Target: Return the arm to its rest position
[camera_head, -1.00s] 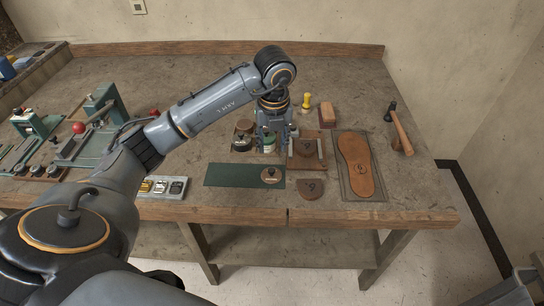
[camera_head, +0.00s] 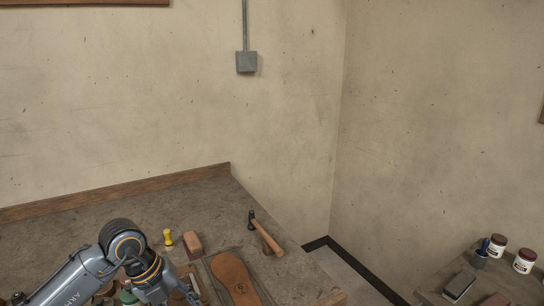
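My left arm (camera_head: 80,277) reaches in from the lower left over the workbench (camera_head: 90,214), its wrist bent downward. My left gripper (camera_head: 168,296) is at the bottom edge, beside the brown leather sole (camera_head: 235,278). Its fingertips are cut off by the frame, so I cannot tell whether it is open or shut, or whether it holds anything. My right gripper is not in view.
A yellow-handled tool (camera_head: 168,237), a reddish-brown block (camera_head: 193,244) and a hammer (camera_head: 265,234) lie on the bench's right part. Floor shows between.

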